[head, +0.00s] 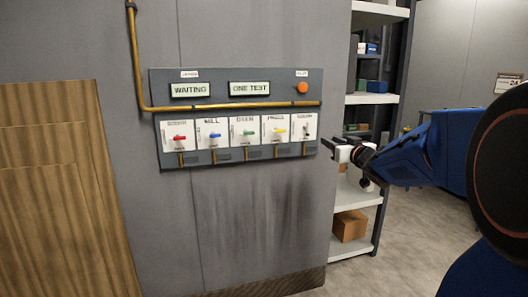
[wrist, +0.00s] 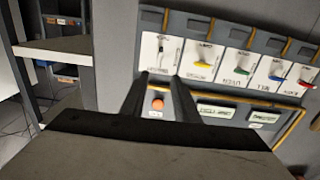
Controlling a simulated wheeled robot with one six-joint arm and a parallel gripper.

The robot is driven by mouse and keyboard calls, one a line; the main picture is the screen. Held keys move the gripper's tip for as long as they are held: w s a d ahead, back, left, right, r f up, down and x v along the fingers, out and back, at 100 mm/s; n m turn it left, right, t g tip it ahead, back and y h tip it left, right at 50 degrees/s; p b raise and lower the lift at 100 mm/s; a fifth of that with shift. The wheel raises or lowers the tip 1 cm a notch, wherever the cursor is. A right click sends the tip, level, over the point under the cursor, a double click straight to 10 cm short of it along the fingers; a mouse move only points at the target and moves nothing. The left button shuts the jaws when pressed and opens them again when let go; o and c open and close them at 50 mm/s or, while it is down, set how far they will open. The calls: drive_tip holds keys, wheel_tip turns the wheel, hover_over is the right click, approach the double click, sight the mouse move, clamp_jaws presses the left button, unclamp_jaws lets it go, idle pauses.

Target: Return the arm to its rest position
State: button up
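My gripper (head: 325,146) is at the end of my blue arm, in front of the right end of the control panel (head: 235,158). Its two dark fingers stand apart with nothing between them; they also show in the wrist view (wrist: 163,78). The panel has a row of switches: red (head: 179,137), blue (head: 214,135), green (head: 249,133), yellow (head: 280,130) and a dark one (head: 307,129) at the right end. The wrist view shows the panel upside down, with the dark switch (wrist: 161,47) just beyond the fingertips. I cannot tell how far the fingers are from the panel.
Above the switches are displays reading WAITING (head: 189,90) and ONE TEST (head: 249,88), and an orange light (head: 302,88). A brass pipe (head: 235,106) crosses the panel. White shelves (head: 372,99) stand right of the wall, with a cardboard box (head: 350,225) low down. Floor is open at lower right.

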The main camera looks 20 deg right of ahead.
drive_tip(key=shift+s, duration=0.1)
drive_tip(key=s+a+f+g, duration=0.4)
drive_tip(key=s+a+f, duration=0.2)
drive_tip(key=s, duration=0.6)
drive_tip(key=s+a+f+g, duration=0.4)
drive_tip(key=s+a+f, duration=0.2)
drive_tip(key=s+f, duration=0.4)
drive_tip(key=s+a+f+g, duration=0.5)
drive_tip(key=s+a+f, duration=0.2)
drive_tip(key=s, duration=0.9)
drive_tip(key=shift+s+f, duration=0.2)
drive_tip(key=shift+f, duration=0.2)
